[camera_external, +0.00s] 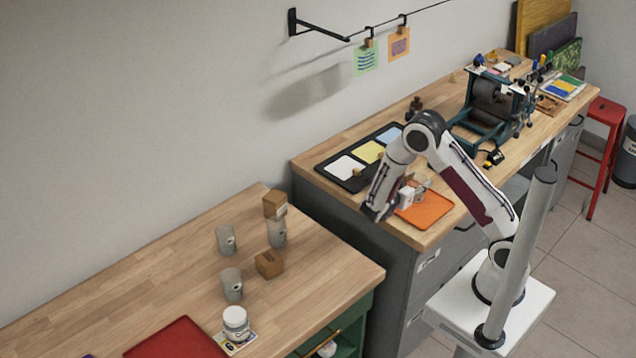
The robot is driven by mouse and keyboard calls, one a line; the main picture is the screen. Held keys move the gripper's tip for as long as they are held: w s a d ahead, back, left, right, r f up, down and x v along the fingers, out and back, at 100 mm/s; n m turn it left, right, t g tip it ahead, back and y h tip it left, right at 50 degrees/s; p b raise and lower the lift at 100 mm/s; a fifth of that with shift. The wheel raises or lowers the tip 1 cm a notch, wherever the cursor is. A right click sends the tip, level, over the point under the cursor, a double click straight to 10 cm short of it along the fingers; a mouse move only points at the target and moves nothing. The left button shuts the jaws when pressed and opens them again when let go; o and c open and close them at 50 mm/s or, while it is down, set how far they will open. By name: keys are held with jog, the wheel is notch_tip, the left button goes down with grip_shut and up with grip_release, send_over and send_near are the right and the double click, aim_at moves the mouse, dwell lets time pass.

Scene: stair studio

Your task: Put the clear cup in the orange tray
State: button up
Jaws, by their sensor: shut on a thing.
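The orange tray (428,210) lies flat near the front edge of the grey cabinet's wooden top. My gripper (418,187) is low over the tray's back left part, partly hidden by my wrist. It is shut on a small, pale, see-through thing that looks like the clear cup (423,183). The cup's outline is hard to make out, and I cannot tell whether it touches the tray.
A black tray (326,168) with white, yellow and blue sheets lies behind my forearm. A green press (488,105) stands to the right. Grey cups (227,240), brown blocks (269,263) and a white jar (236,320) stand on the lower left bench.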

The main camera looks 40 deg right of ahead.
jog(key=shift+f, duration=0.15)
jog(key=o, duration=1)
jog(key=shift+o, duration=0.2)
jog(key=shift+a+r, duration=0.2)
jog(key=v, duration=1.1)
jog(key=shift+a, duration=0.3)
jog(key=shift+r, duration=0.15)
